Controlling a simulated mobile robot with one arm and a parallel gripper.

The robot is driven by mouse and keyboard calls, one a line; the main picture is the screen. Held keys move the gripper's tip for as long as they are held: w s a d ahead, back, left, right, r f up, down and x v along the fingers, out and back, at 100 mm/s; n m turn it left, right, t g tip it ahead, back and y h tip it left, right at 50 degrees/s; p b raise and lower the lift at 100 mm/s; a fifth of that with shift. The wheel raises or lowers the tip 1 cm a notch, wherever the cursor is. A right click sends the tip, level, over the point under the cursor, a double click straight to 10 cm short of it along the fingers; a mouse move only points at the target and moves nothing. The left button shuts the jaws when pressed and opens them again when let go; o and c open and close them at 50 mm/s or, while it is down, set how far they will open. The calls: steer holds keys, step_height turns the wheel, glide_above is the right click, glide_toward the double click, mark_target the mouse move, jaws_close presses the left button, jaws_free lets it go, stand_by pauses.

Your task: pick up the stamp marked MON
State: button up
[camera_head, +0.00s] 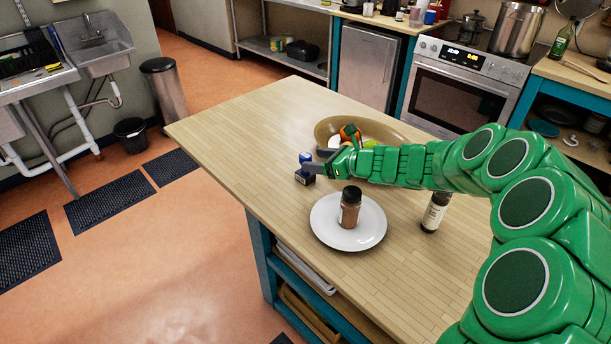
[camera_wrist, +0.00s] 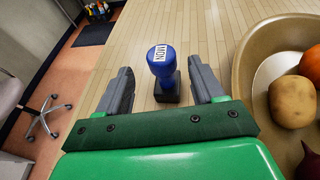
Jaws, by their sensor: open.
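The stamp marked MON (camera_wrist: 163,67) has a blue handle with a white label and a dark base. It stands upright on the wooden table (camera_head: 260,122). In the wrist view it sits between the two fingers of my gripper (camera_wrist: 164,86), with a gap on both sides. My gripper is open and empty. In the head view the stamp (camera_head: 305,166) shows at the tip of my gripper (camera_head: 322,161), and its label cannot be read there.
A tan bowl (camera_wrist: 246,75) with a potato (camera_wrist: 293,101) and other produce is close on the right of my gripper. A white plate (camera_head: 325,232) with a brown jar (camera_head: 349,207) stands nearer the front. A dark bottle (camera_head: 435,212) stands to its right. The table's left part is clear.

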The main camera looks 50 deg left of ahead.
mark_target(305, 158)
steer(key=shift+x, duration=2.5)
steer(key=shift+w, duration=0.1)
steer(key=shift+c, duration=0.4)
jaws_close()
